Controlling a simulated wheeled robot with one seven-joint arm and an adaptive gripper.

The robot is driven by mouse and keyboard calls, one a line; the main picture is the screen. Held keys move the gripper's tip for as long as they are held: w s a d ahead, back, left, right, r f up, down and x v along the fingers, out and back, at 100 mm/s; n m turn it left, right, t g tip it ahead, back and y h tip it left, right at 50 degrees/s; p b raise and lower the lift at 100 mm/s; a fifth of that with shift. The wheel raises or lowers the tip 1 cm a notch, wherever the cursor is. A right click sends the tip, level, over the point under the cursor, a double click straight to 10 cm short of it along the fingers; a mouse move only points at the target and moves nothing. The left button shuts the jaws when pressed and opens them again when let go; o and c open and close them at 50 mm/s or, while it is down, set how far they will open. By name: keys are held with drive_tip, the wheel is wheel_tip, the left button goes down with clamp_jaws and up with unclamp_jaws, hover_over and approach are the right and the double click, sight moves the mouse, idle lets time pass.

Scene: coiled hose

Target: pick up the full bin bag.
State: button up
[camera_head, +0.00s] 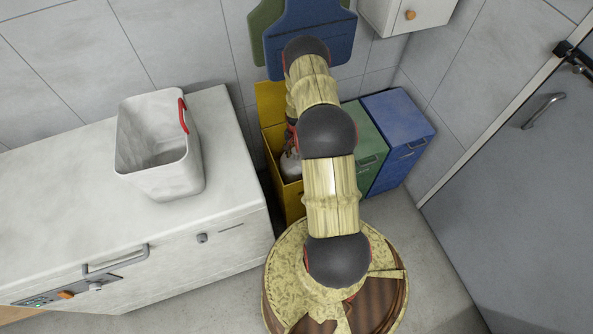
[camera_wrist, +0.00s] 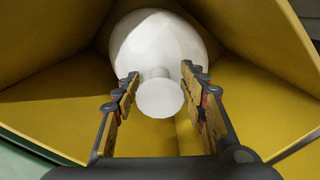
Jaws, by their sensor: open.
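The full bin bag is a white, rounded bag with a knotted, stubby neck (camera_wrist: 158,50). My gripper (camera_wrist: 160,85) is open inside the bin, with one finger on each side of the bag's neck. I cannot tell whether the fingers touch it. In the head view my arm hides the gripper and much of the yellow bin (camera_head: 271,141).
A green bin (camera_head: 367,145) and a blue bin (camera_head: 400,135), both closed, stand right of the yellow bin. A white counter (camera_head: 75,185) with a white basket (camera_head: 160,170) is at left. A grey door (camera_head: 520,190) is at right. The yellow walls surround my gripper closely.

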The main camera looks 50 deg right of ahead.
drive_tip(key=shift+c, duration=0.9)
clamp_jaws()
